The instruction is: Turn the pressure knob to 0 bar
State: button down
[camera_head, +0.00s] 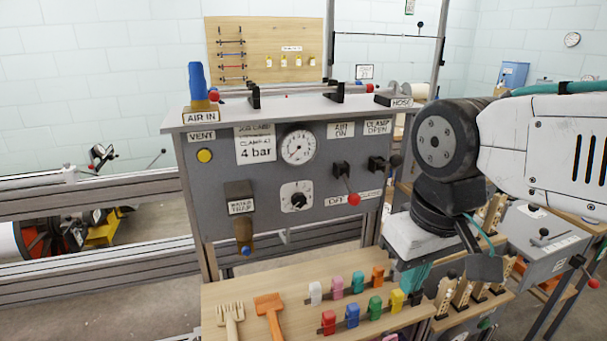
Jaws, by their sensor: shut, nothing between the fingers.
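A red-tipped lever (346,184) and a clamp lever (383,164) stick out right of the knob. The water trap (241,208) is left of it. Space before the knob is free.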

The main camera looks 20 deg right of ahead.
aim_at(298, 200)
jog(key=u, duration=0.05)
jog(key=k, duration=1.1)
jog(key=z, duration=0.85)
jog(key=i, duration=1.6)
jog(key=u, duration=0.3)
